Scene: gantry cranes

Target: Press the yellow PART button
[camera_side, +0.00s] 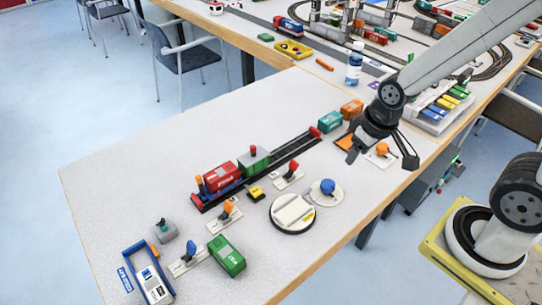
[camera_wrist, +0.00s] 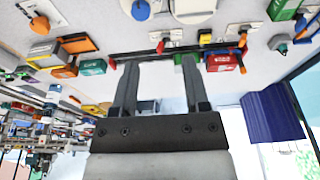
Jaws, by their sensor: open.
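A small yellow and black block (camera_side: 256,192) sits on the white table just in front of the track; it also shows in the wrist view (camera_wrist: 205,37). No PART label is readable on either. My gripper (camera_side: 352,155) is open above the table's right side, right of the small block and apart from both yellow things. In the wrist view its two fingers (camera_wrist: 158,64) are spread with nothing between them.
A red wagon (camera_side: 220,178) and green wagon (camera_side: 253,160) stand on the black track (camera_side: 293,149). A round turntable (camera_side: 292,226), a blue knob (camera_side: 327,186) and several lever plates lie in front. A bottle (camera_side: 354,65) stands behind my gripper.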

